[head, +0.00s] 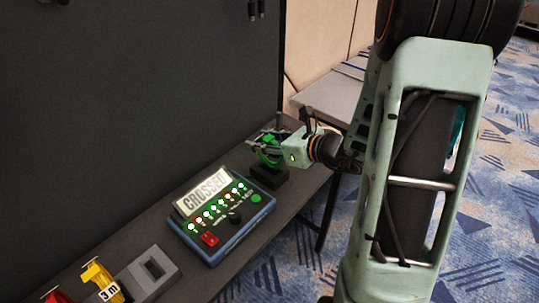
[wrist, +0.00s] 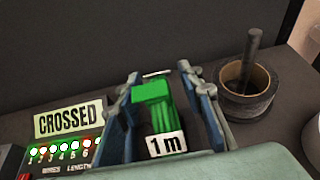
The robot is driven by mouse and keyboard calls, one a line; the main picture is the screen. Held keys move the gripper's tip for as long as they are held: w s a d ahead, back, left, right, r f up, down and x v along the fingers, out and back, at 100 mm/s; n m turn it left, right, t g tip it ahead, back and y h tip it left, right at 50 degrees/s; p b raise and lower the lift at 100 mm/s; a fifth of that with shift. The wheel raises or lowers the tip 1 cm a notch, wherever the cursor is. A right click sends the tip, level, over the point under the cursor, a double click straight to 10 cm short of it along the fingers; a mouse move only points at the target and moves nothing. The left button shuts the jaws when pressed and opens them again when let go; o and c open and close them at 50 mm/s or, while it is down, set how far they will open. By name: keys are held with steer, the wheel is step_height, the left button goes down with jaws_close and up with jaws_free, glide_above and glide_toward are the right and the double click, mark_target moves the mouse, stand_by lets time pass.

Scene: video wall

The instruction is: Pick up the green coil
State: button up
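The green coil (wrist: 166,110) stands between my gripper's fingers in the wrist view, with a white "1 m" label on its near side. In the head view the green coil (head: 268,154) is partly hidden by the fingers, above a small black block (head: 268,178). My gripper (wrist: 160,76) is open around the coil, one finger on each side. A gap shows on the right side; the left finger is very close to the coil, and I cannot tell if it touches. In the head view my gripper (head: 268,148) reaches in from the right.
A cable tester (head: 222,213) reading "CROSSED" stands left of the coil on the dark narrow bench. A tape roll (wrist: 246,92) with an upright rod is close on the right. A grey holder (head: 148,272) and a yellow coil (head: 99,279) are nearer. A dark wall rises behind.

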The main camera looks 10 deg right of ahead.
steer(key=shift+x, duration=1.2)
jaws_close()
steer(key=shift+r, duration=0.1)
